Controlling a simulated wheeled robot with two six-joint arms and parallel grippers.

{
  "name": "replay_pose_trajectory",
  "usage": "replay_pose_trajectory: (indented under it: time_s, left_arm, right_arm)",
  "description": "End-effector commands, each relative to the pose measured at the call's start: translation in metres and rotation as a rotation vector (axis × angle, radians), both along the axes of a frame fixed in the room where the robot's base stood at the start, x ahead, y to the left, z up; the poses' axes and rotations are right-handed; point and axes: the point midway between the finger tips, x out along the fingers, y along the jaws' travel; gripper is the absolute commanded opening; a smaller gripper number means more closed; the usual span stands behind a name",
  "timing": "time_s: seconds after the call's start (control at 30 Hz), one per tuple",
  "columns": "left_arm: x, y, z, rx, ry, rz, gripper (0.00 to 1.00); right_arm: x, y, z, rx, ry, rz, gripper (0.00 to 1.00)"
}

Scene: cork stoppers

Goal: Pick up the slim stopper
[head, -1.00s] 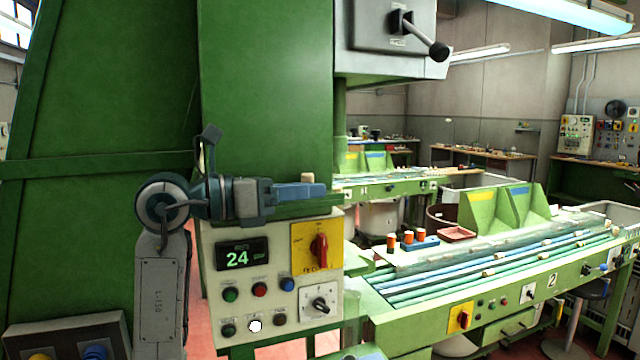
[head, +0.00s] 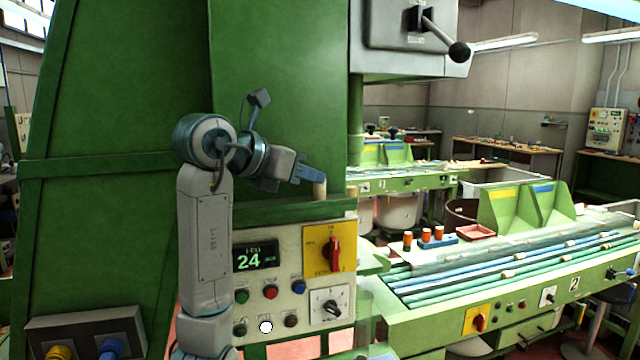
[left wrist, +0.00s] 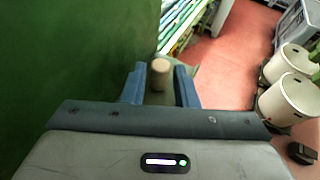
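The slim stopper (head: 320,189) is a small tan cork cylinder standing on the green ledge above the control panel. In the left wrist view the stopper (left wrist: 160,68) shows between the two blue fingers, with a gap on each side. My left gripper (head: 310,181) tilts down to the right at the stopper, and its fingers partly hide the cork in the head view. In the left wrist view the left gripper (left wrist: 160,75) is open. My right gripper is in neither view.
A green machine wall (head: 285,100) stands close behind my left arm. The control panel (head: 290,285) with knobs and buttons lies below the ledge. To the right, a green conveyor machine (head: 520,300) carries several corks. Pale drums (left wrist: 290,95) stand on the red floor.

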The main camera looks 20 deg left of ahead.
Motion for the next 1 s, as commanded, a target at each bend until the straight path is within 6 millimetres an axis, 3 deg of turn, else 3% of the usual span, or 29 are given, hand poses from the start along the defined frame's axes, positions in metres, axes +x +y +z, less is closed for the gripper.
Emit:
replay_pose_trajectory:
  time_s: [0.13, 0.3, 0.53, 0.57, 0.7, 1.0]
  left_arm:
    - [0.016, -0.011, -0.007, -0.002, 0.006, -0.001, 0.27]
    - [0.03, -0.019, -0.016, -0.002, 0.002, -0.001, 0.27]
    - [0.032, -0.019, -0.018, 0.0, 0.001, 0.0, 0.27]
    - [0.032, -0.019, -0.018, -0.001, 0.0, 0.0, 0.25]
    - [0.032, -0.019, -0.018, -0.001, 0.0, 0.0, 0.0]
    - [0.031, -0.019, -0.018, -0.001, 0.0, 0.0, 0.0]
  right_arm:
    - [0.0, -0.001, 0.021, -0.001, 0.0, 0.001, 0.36]
    - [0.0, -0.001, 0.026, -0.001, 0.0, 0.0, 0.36]
    - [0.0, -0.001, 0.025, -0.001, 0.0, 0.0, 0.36]
    - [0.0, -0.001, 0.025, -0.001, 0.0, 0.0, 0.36]
    - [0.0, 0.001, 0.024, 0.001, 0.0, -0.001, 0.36]
    - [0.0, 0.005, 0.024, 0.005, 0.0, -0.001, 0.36]
